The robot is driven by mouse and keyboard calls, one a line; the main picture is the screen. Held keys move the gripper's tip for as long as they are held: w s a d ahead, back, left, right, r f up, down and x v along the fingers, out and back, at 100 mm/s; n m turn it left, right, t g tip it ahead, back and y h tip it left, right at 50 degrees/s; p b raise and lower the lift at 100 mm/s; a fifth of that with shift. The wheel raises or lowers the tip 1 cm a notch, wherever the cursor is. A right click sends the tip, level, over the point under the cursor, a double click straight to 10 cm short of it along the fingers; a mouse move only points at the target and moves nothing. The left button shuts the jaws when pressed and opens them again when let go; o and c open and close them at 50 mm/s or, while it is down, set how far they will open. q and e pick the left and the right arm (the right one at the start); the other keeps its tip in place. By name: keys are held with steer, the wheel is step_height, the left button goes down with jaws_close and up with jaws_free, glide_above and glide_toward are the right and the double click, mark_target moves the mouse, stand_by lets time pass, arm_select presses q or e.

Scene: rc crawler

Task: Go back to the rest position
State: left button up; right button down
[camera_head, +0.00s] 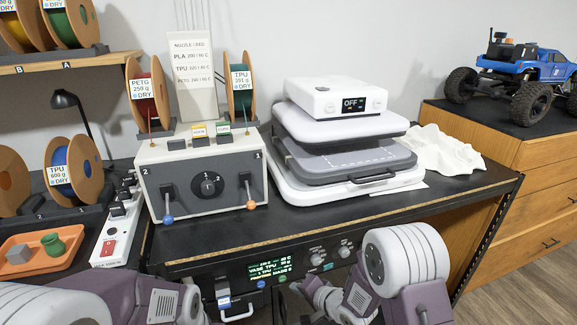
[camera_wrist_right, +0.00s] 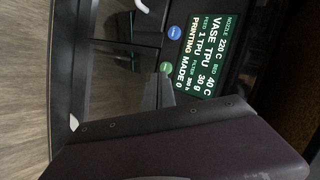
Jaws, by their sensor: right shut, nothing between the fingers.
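My right arm comes in at the lower right of the head view, in front of the bench. My right gripper (camera_head: 306,292) is low by the printer front, shut and empty, with its fingertips small and hard to make out. My left arm (camera_head: 150,300) crosses the lower left corner; its fingers do not show. The printer's lit screen (camera_head: 270,268) is under the bench top. In the right wrist view the screen (camera_wrist_right: 210,55) is close and reads VASE TPU and PRINTING, with a purple part of my own arm across the bottom.
The black bench top (camera_head: 300,222) holds a grey control box (camera_head: 205,180) with levers and a white press-like machine (camera_head: 345,150). A power strip (camera_head: 110,235) and an orange tray (camera_head: 25,265) are at left. A blue crawler (camera_head: 535,70) stands on a wooden cabinet at right.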

steer(key=w+d+r+t, duration=0.2)
steer(key=d+r, duration=0.1)
steer(key=r, duration=0.3)
steer(key=s+d+r+h, duration=0.3)
steer(key=d+r+h, duration=0.15)
steer(key=d, duration=0.45)
steer(key=s+d+f+n+g+h, duration=0.1)
steer(key=s+d+f+n+g, duration=0.25)
steer(key=s, duration=0.65)
steer(key=s+f+n+g+h, duration=0.1)
steer(key=s+f+n+g, duration=0.25)
steer(key=s+g, duration=0.45)
step_height(320, 180, up, 18)
steer(key=s+t+p, duration=0.1)
steer(key=t+p, duration=0.1)
steer(key=p, duration=1.5)
steer(key=shift+s+p, duration=0.15)
steer(key=shift+p, duration=0.25)
steer(key=shift+r, duration=0.1)
